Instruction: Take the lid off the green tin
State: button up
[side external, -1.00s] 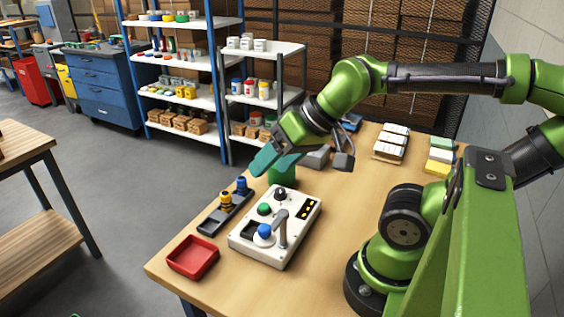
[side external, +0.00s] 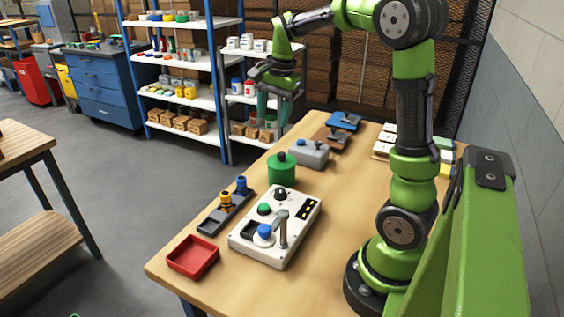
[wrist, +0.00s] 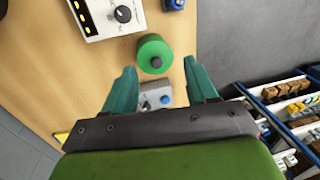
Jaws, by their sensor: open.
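The green tin (side external: 281,172) stands upright on the wooden table, just behind the white control box. Its green lid (wrist: 154,46) is on it, with a dark knob (wrist: 156,62) in the middle. My gripper (side external: 274,118) is up in the air above table height, fingers pointing down, clear of the tin. In the wrist view my gripper (wrist: 159,65) has its two teal fingers spread apart with nothing held, and the tin shows beyond the fingertips. The tin's far side is hidden.
The white control box (side external: 250,246) with knobs and a lever stands in front of the tin. A black rack (side external: 212,222) and a red tray (side external: 193,258) lie at left. A grey box (side external: 310,153) is close behind the tin. Bare table lies right of the tin.

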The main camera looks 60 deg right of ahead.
aim_at(282, 153)
jog(key=w+d+r+m+g, duration=0.1)
jog(key=d+r+m+g, duration=0.1)
jog(key=d+m, duration=0.55)
jog(key=shift+m, duration=0.95)
jog(key=f, duration=0.5)
jog(key=a+f, duration=0.1)
jog(key=f, duration=1)
jog(key=shift+a+f, duration=0.3)
jog(key=shift+c, duration=0.5)
grip_shut()
